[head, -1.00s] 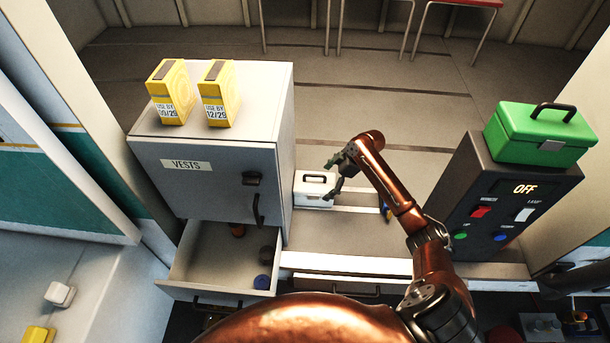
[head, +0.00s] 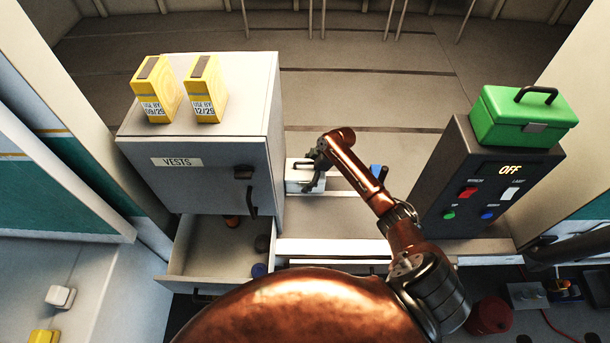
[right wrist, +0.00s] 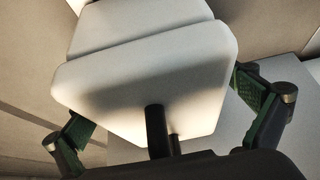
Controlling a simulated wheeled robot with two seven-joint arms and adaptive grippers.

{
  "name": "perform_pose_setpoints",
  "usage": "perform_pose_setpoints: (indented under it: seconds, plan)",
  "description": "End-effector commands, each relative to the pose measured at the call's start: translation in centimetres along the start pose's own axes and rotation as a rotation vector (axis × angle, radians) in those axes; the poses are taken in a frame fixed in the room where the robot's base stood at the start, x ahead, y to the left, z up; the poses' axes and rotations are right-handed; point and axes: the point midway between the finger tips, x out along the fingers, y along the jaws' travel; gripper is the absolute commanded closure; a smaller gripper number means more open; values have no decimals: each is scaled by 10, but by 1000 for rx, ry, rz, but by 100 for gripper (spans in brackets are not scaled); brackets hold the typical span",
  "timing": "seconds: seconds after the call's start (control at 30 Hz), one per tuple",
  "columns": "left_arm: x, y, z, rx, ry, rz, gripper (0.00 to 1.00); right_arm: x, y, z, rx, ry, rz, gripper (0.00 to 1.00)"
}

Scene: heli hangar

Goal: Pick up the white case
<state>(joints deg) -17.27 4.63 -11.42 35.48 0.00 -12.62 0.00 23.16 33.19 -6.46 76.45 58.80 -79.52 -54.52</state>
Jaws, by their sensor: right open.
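The white case (head: 297,177) with a dark handle stands on the grey bench, just right of the vests cabinet. My right gripper (head: 315,172) is at the case and hides its right part in the head view. In the right wrist view the white case (right wrist: 150,80) fills the middle, with its dark handle (right wrist: 158,130) pointing toward the palm. The open green-padded fingers of my right gripper (right wrist: 165,118) lie on either side of the case. Whether the pads touch it I cannot tell. My left gripper is not in view.
The grey vests cabinet (head: 200,185) stands close left of the case, with two yellow boxes on top and an open drawer (head: 210,262) below. A dark control box (head: 480,205) carrying a green case (head: 523,118) stands at right. A blue object (head: 376,171) lies behind my right arm.

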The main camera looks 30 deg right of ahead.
Motion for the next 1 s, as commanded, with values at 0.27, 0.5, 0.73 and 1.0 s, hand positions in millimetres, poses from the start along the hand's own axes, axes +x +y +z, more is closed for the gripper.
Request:
perform_pose_setpoints:
  seconds: [0.27, 0.5, 0.73, 1.0]
  plan:
    - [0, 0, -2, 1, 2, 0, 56, 0, 0, 0, 1, 0, 1, 12]
    - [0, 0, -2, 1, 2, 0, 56, -1, 0, 0, 1, 0, 1, 28]
    - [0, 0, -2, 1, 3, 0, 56, -1, 0, 0, 1, 0, 0, 44]
    - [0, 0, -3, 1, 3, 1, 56, -1, 0, 0, 1, 0, 1, 63]
